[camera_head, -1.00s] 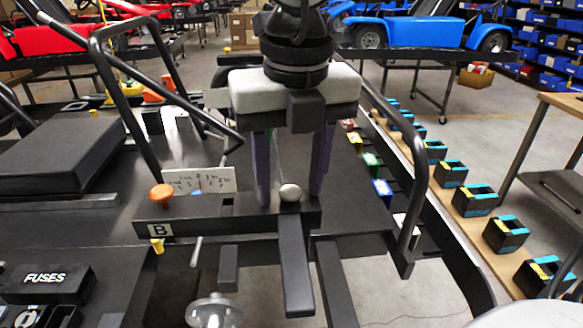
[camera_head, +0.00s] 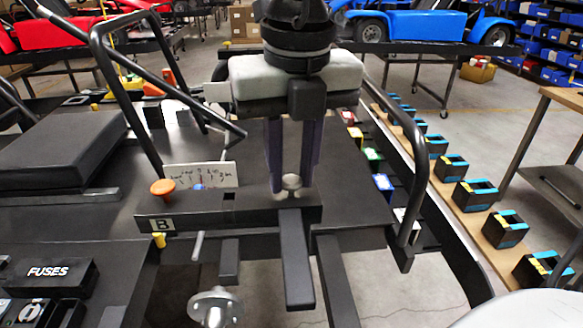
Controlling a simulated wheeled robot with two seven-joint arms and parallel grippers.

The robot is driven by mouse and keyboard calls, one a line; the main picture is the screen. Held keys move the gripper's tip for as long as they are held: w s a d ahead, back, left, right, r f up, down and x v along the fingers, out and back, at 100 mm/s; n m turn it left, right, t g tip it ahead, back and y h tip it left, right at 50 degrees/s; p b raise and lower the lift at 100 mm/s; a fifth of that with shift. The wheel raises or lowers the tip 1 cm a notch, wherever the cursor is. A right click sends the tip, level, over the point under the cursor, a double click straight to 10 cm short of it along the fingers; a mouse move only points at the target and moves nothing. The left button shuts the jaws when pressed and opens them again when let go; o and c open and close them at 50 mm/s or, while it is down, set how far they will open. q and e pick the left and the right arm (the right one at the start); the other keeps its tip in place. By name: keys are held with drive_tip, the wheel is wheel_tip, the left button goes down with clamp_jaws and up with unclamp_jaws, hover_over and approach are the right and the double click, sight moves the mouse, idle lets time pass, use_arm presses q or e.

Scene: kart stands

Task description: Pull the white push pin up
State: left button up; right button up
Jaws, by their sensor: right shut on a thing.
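The white push pin (camera_head: 291,182) has a rounded pale head and stands on the black bar marked B (camera_head: 250,216). My right gripper (camera_head: 291,180) comes down from above, its two purple-grey fingers on either side of the pin's head. The fingers are shut on the pin. A short pale stem shows under the head, above the bar. My left gripper is not in view.
Black tube frames rise on both sides of my right gripper. A black box labelled FUSES (camera_head: 47,273) sits lower left.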

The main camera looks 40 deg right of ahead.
sight(295, 185)
drive_tip(key=shift+r, duration=0.15)
drive_tip(key=o, duration=1.1)
drive_tip(key=r, duration=0.6)
drive_tip(key=s+r, duration=0.1)
drive_tip(key=r, duration=0.3)
drive_tip(key=shift+s+a+r, duration=0.1)
drive_tip(key=shift+a, duration=0.1)
